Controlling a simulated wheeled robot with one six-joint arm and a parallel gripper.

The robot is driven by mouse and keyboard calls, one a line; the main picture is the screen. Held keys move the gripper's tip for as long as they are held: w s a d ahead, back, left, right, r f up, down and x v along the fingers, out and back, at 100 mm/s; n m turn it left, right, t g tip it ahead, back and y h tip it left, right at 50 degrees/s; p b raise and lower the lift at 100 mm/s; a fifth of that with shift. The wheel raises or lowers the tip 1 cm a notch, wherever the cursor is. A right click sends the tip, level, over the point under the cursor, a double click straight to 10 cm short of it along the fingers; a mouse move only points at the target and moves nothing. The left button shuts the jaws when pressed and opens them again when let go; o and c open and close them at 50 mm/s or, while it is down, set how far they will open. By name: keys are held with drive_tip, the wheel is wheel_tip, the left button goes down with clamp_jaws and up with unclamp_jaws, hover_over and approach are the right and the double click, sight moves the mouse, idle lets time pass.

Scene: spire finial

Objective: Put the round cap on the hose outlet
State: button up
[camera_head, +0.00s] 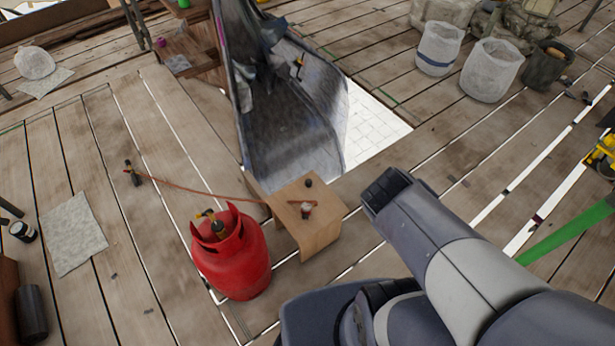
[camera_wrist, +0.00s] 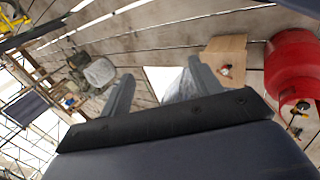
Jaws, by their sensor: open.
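A small dark round piece (camera_head: 308,182), which looks like the round cap, sits on top of a wooden box (camera_head: 325,200). The hose outlet (camera_head: 306,210), a small pale and dark fitting, is at the end of an orange-red hose (camera_head: 215,195) on the same box, apart from the cap. In the wrist view, the box (camera_wrist: 226,47) and the outlet (camera_wrist: 224,70) lie right of the fingers; I cannot make out the cap there. My gripper (camera_wrist: 158,75) has its two fingers apart with nothing held. In the head view its dark end (camera_head: 385,188) is right of the box.
A red gas cylinder (camera_head: 232,262) stands just left of the box. A grey chute (camera_head: 290,110) and a bright opening (camera_head: 375,125) in the plank floor lie behind it. White buckets (camera_head: 491,70) stand at the back right. A green bar (camera_head: 570,232) is at right.

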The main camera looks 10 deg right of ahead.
drive_tip(key=w+a+f+b, duration=0.2)
drive_tip(key=w+f+b, duration=0.1)
drive_tip(key=f, duration=0.1)
drive_tip(key=w+a+f+y+b, duration=0.1)
drive_tip(key=w+f+b, duration=0.2)
drive_tip(key=f+b, duration=0.1)
drive_tip(key=w+a+f+y+b, duration=0.1)
drive_tip(key=w+a+f+b, duration=0.1)
drive_tip(key=w+f+b, duration=0.1)
drive_tip(key=shift+w+a+f+g+b, duration=0.1)
drive_tip(key=shift+a+f+g+b, duration=0.25)
drive_tip(key=shift+f+b, duration=0.25)
drive_tip(key=shift+c, duration=0.4)
drive_tip(key=w+a+f+y+b, duration=0.1)
drive_tip(key=w+a+f+b, duration=0.3)
drive_tip(key=a+f+b, duration=0.4)
drive_tip(key=w+a+f+m+g+y+b, duration=0.1)
drive_tip(key=w+a+f+b, duration=0.4)
drive_tip(key=f, duration=1.6)
drive_tip(key=w+a+f+m+g+y+b, duration=0.1)
drive_tip(key=w+a+f+b, duration=0.4)
drive_tip(key=a+f+b, duration=0.7)
wheel_tip(320, 180, down, 3)
drive_tip(key=shift+w+a+r+y, duration=0.1)
drive_tip(key=shift+w+a+y, duration=0.2)
drive_tip(key=shift+a, duration=0.25)
